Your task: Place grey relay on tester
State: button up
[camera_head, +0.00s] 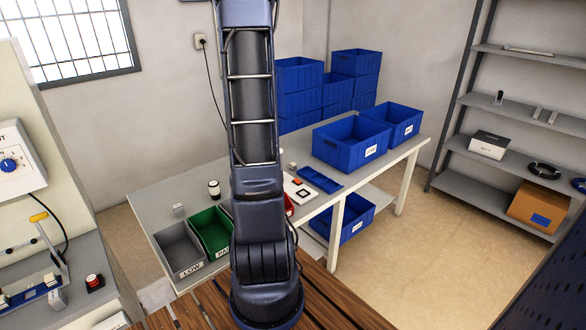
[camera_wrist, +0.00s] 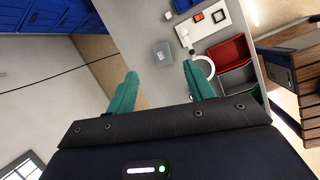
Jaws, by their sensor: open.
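A small grey box (camera_wrist: 162,53), apparently the grey relay, stands on the worktable and shows between my fingertips in the wrist view. My gripper (camera_wrist: 160,72) is open and empty, with its teal fingers apart and the box beyond them. In the head view my arm hides the gripper and probably this box. A white plate with dark and orange-red square parts, apparently the tester (camera_head: 297,190), lies on the table right of my arm; it also shows in the wrist view (camera_wrist: 208,31). Another small grey piece (camera_head: 179,209) stands behind the grey bin.
Grey (camera_head: 179,247), green (camera_head: 211,232) and red (camera_wrist: 228,50) bins line the table's front edge. A white cylinder with a dark band (camera_head: 214,190) stands behind them. A blue tray (camera_head: 320,180) and blue crates (camera_head: 350,143) occupy the right side. The table's back left is clear.

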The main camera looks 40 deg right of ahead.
jog(key=w+d+f+n+g, duration=0.1)
jog(key=d+f+n, duration=0.35)
jog(key=d, duration=1.05)
jog(key=m, duration=0.1)
send_near(293, 163)
jog(key=x, duration=0.4)
jog(key=shift+s+a+f, duration=0.15)
jog(key=shift+a+f, duration=0.1)
jog(key=shift+f, duration=0.15)
jog(key=shift+d+x, duration=0.15)
jog(key=shift+x, duration=1.25)
jog(key=shift+d+x, duration=0.1)
jog(key=shift+x, duration=1.35)
jog(key=shift+r, duration=0.15)
jog(key=c, duration=1.1)
jog(key=shift+r, duration=0.15)
grip_shut()
notch_tip(293, 163, up, 20)
jog(key=shift+w+a, duration=0.1)
jog(key=shift+w, duration=0.1)
